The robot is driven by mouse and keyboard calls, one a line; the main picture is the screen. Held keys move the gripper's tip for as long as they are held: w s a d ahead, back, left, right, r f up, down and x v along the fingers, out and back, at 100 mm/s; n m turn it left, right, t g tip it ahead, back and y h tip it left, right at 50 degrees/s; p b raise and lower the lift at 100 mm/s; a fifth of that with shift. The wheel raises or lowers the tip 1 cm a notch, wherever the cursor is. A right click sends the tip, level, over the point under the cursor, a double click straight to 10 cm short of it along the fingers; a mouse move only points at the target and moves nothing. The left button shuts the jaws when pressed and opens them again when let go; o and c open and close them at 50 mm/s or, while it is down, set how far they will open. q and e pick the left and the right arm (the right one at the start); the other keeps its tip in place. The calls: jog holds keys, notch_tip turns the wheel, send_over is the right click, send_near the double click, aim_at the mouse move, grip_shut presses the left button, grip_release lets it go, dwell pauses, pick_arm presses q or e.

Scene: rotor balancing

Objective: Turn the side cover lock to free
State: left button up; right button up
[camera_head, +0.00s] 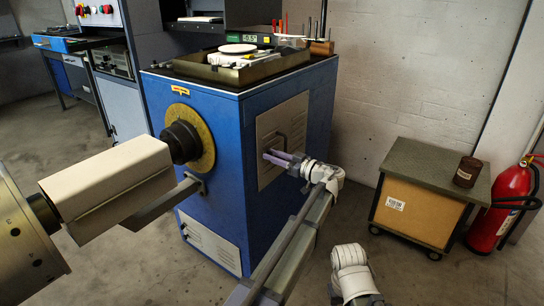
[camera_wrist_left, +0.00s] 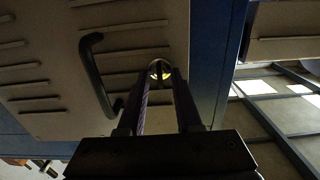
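The side cover (camera_head: 284,135) is a light vented panel on the right side of the blue machine. In the left wrist view, the cover (camera_wrist_left: 50,75) fills the left and middle, with a black bar handle (camera_wrist_left: 92,72). The side cover lock (camera_wrist_left: 159,70) is a small round shiny piece with a dark middle, near the cover's edge. My left gripper (camera_head: 272,157) points at the cover. In the wrist view its two fingers (camera_wrist_left: 160,82) are apart, with the lock showing between their tips; contact cannot be told. In the head view the lock is not distinguishable.
A dark-topped cart (camera_head: 432,160) with a brown jar (camera_head: 467,172) stands right, beside a red extinguisher (camera_head: 502,207). A large shaft with a pale block (camera_head: 110,180) lies left of the machine. My right arm shows at the bottom; its gripper is out of view.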

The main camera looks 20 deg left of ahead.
pick_arm(q)
grip_shut()
jog(key=shift+m, duration=0.3)
dwell(0.3)
jog(key=m, duration=1.7)
jog(key=shift+w+f, duration=0.15)
jog(key=shift+m, duration=0.3)
dwell(0.4)
jog(key=shift+o, duration=0.6)
grip_release()
